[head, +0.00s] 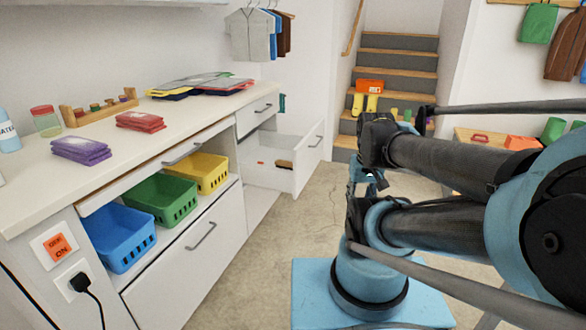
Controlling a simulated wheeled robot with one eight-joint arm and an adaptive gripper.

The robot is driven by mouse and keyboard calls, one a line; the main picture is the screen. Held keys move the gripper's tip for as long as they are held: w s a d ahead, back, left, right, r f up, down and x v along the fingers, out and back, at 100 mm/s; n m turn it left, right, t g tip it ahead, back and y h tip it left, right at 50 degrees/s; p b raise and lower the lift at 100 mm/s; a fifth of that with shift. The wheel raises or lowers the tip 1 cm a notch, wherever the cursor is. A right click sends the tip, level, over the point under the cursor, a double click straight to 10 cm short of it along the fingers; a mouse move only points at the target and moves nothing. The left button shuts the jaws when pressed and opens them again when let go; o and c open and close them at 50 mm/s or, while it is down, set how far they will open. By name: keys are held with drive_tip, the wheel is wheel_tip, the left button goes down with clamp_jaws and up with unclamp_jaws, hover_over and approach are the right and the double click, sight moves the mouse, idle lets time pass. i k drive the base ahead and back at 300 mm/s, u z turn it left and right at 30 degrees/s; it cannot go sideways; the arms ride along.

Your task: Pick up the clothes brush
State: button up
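In the head view, a small brown object (284,164), possibly the clothes brush, lies in the open white drawer (294,180) at the far end of the counter. It is too small and too far off to be sure. The end of my arm, with what seems to be my gripper (370,181), is right of the drawer and apart from it. My own arm links cover much of it, so its fingers cannot be made out. I see nothing held in it.
The white counter (185,118) bears purple cloths (81,150), red cloths (140,121), a wooden rack (98,110) and a jar (46,121). Blue (118,236), green (166,198) and yellow (200,172) baskets sit below. Open floor (255,255) lies beside the cabinet; stairs (397,72) rise behind.

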sight(280, 164)
drive_tip(key=z, duration=0.05)
drive_tip(key=i, duration=1)
drive_tip(key=u, duration=0.1)
